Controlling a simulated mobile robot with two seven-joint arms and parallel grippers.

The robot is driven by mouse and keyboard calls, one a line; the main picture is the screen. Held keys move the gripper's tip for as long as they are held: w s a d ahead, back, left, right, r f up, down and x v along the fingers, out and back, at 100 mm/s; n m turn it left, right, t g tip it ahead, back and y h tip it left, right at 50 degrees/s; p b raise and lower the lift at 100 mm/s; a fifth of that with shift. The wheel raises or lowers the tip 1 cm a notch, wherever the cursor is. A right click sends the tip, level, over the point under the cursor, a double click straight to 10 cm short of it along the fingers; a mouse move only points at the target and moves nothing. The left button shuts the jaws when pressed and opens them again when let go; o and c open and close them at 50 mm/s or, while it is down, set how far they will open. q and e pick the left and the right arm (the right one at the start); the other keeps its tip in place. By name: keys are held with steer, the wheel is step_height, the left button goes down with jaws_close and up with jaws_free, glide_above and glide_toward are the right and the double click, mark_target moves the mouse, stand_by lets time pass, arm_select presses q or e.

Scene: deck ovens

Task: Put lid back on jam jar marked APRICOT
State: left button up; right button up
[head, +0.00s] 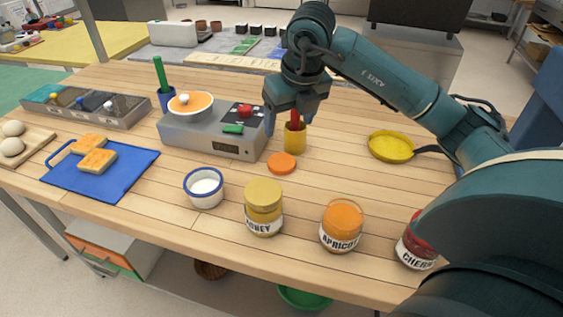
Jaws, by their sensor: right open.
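The jam jar marked APRICOT (340,238) stands upright near the front edge of the table, with orange jam showing at its top and no lid on it. An orange round lid (282,163) lies flat on the table, behind and left of that jar. My right gripper (291,123) is open above the table, just behind the lid, with its fingers pointing down around the area of a yellow cup (295,140) that holds something red. I cannot tell whether it touches the cup. My left gripper is out of view.
A honey jar (264,210) and a cherry jar (415,250) flank the apricot jar; my right arm partly covers the cherry jar. A white bowl (204,188), a scale (213,136) and a blue board (100,175) lie left. A yellow pan (391,147) is right.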

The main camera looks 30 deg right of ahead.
glide_above(282, 161)
steer(key=s, duration=0.2)
steer(key=f, duration=0.7)
steer(key=shift+w+a+f, duration=0.15)
steer(key=shift+a+f, duration=0.05)
steer(key=p+x, duration=0.1)
steer(key=x, duration=0.4)
steer(key=shift+f, duration=0.15)
steer(key=shift+c, duration=0.4)
steer(key=c, duration=0.6)
